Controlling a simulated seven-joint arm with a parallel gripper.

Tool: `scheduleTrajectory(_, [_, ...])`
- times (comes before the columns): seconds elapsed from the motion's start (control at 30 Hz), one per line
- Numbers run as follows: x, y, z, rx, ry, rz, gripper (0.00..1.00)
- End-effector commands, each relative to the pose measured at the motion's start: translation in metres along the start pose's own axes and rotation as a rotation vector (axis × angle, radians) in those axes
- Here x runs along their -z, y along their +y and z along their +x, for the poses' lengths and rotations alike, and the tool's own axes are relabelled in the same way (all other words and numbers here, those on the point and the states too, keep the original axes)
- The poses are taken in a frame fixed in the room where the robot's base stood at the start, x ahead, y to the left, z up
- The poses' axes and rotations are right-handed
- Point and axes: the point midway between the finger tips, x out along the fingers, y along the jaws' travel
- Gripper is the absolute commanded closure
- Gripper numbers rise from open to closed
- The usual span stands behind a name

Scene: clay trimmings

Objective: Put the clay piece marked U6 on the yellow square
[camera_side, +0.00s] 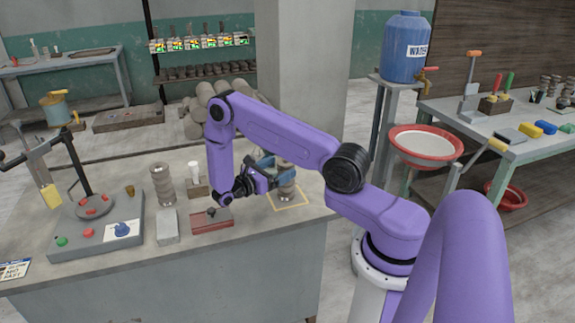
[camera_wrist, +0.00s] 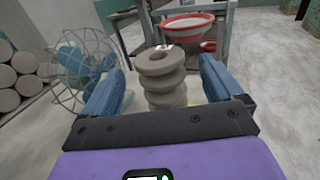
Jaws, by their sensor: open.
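A grey-brown clay piece of stacked rings (camera_side: 288,191) stands upright inside the yellow square outline (camera_side: 293,207) on the bench, partly hidden by my gripper in the side view. In the wrist view the clay piece (camera_wrist: 166,88) stands between my two blue fingers, with a gap on either side. It has a small white mark near its top that I cannot read. My gripper (camera_side: 278,171) is open around the upper part of the piece.
Another ringed clay stack (camera_side: 162,184) stands left of my gripper, near a grey block (camera_side: 167,227) and a red-based tool (camera_side: 211,220). A control panel (camera_side: 95,235) is further left. A wire-caged fan (camera_wrist: 82,65) shows in the wrist view. The bench right of the square is clear.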

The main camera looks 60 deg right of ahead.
Motion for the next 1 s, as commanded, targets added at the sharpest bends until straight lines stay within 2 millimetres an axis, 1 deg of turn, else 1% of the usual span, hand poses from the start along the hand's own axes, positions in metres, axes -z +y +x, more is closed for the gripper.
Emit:
scheduleTrajectory(0.03, [0.000, 0.001, -0.012, -0.004, 0.000, 0.002, 0.07])
scheduleTrajectory(0.2, [0.000, 0.000, -0.042, -0.002, 0.000, 0.001, 0.07])
scheduleTrajectory(0.3, [0.000, 0.001, -0.054, -0.001, 0.000, 0.002, 0.07])
scheduleTrajectory(0.47, [-0.001, 0.000, -0.065, 0.000, 0.002, 0.002, 0.07])
scheduleTrajectory(0.57, [-0.007, -0.001, -0.074, -0.002, 0.032, 0.021, 0.07])
scheduleTrajectory(0.67, [-0.021, -0.006, -0.089, -0.007, 0.103, 0.062, 0.07])
scheduleTrajectory(0.77, [-0.039, -0.017, -0.109, -0.014, 0.212, 0.114, 0.07])
scheduleTrajectory(0.87, [-0.056, -0.035, -0.129, -0.021, 0.337, 0.160, 0.07])
scheduleTrajectory(1.0, [-0.075, -0.067, -0.153, -0.028, 0.521, 0.209, 0.07])
